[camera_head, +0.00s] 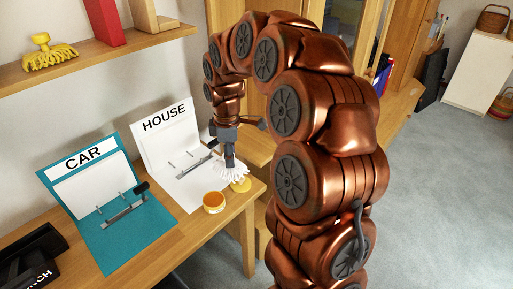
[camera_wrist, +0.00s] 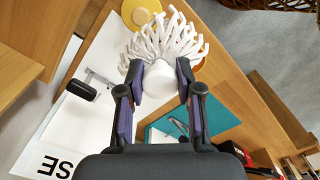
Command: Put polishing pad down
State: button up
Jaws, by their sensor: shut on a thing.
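My gripper (camera_wrist: 158,88) is shut on the polishing pad (camera_wrist: 163,45), a white piece with a rounded base and many soft white strands. In the head view the pad (camera_head: 234,172) hangs below my gripper (camera_head: 229,160), over the front right end of the wooden desk (camera_head: 170,250). Its strands are close to a flat yellow disc (camera_head: 242,186). I cannot tell whether they touch it. The wrist view shows the strands pointing away from my gripper, partly covering an orange-yellow thing beneath.
A round tin with orange contents (camera_head: 214,203) stands left of the pad. A white HOUSE binder (camera_head: 170,150) and a teal CAR binder (camera_head: 110,205) lie open on the desk. A black tray (camera_head: 35,258) is at the left. A shelf (camera_head: 90,58) holds a yellow brush (camera_head: 48,55).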

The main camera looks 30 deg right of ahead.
jog(key=w+d+p, duration=0.1)
jog(key=w+d, duration=0.1)
jog(key=d, duration=0.2)
jog(key=w+d+f, duration=0.1)
jog(key=w+d, duration=0.1)
jog(key=d, duration=0.2)
jog(key=w+d+p, duration=0.1)
jog(key=w+d, duration=0.1)
jog(key=d, duration=0.2)
jog(key=shift+w+d+f+p, duration=0.15)
jog(key=shift+d+p, duration=0.15)
jog(key=shift+d, duration=0.05)
jog(key=shift+d, duration=0.15)
jog(key=shift+w+d, duration=0.25)
jog(key=shift+d, duration=0.15)
jog(key=shift+f+p, duration=0.65)
jog(key=shift+f, duration=1)
jog(key=o, duration=1)
jog(key=shift+f, duration=0.1)
